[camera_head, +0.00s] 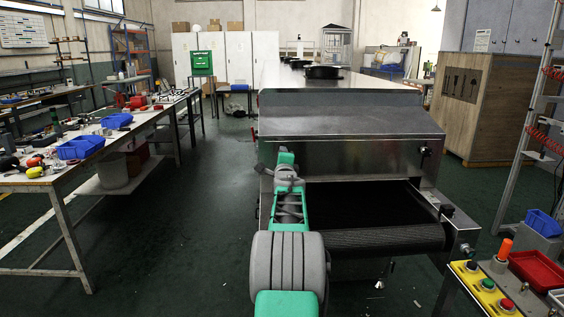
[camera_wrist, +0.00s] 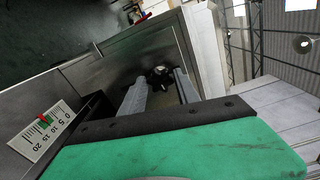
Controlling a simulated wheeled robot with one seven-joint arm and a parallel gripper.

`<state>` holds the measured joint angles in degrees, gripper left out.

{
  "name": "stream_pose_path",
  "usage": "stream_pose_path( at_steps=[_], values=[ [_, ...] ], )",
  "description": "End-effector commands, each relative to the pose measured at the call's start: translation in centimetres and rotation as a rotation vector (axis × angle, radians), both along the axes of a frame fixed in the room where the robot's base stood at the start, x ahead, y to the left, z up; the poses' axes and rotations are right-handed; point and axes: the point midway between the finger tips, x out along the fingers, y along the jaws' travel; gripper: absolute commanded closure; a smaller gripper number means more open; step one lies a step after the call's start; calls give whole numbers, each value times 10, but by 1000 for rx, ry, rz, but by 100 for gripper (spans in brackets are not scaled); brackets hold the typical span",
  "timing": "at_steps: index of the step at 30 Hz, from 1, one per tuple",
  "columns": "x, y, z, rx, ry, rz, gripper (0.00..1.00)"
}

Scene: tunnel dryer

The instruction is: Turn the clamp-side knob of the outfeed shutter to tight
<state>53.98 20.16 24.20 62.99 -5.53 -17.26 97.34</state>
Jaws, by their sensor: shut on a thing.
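The tunnel dryer's metal outfeed hood (camera_head: 350,155) stands in the middle of the head view, over a dark opening with a mesh belt (camera_head: 385,239). My arm reaches to the hood's left side, and there it hides the knob from the head view. In the wrist view, my gripper (camera_wrist: 160,90) has its two grey fingers shut on a black knob (camera_wrist: 158,75) at the metal side wall. The knob's turn position cannot be read. A white scale (camera_wrist: 42,130) marked 0 to 20, with a red and green pointer, lies left in the wrist view. Another black knob (camera_head: 425,151) sits on the hood's right side.
A yellow panel (camera_head: 485,287) with push buttons and a red tray (camera_head: 538,270) are at front right. A long workbench (camera_head: 60,180) with blue bins and tools runs along the left. The floor between bench and dryer is clear.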

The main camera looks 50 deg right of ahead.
Motion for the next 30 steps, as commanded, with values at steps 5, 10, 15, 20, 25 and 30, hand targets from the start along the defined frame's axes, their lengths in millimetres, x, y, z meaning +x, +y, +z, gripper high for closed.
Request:
stream_pose_path(
  at_steps=[5, 10, 15, 20, 25, 30],
  values=[
    [0, 0, -1, 55, -63, 0, 100],
    [0, 0, 0, 86, -98, 0, 100],
    [0, 0, 0, 96, -109, 0, 100],
    [0, 0, 0, 97, -110, 0, 100],
    [0, 0, 0, 96, -110, 0, 100],
    [0, 0, 0, 96, -110, 0, 48]
  ],
)
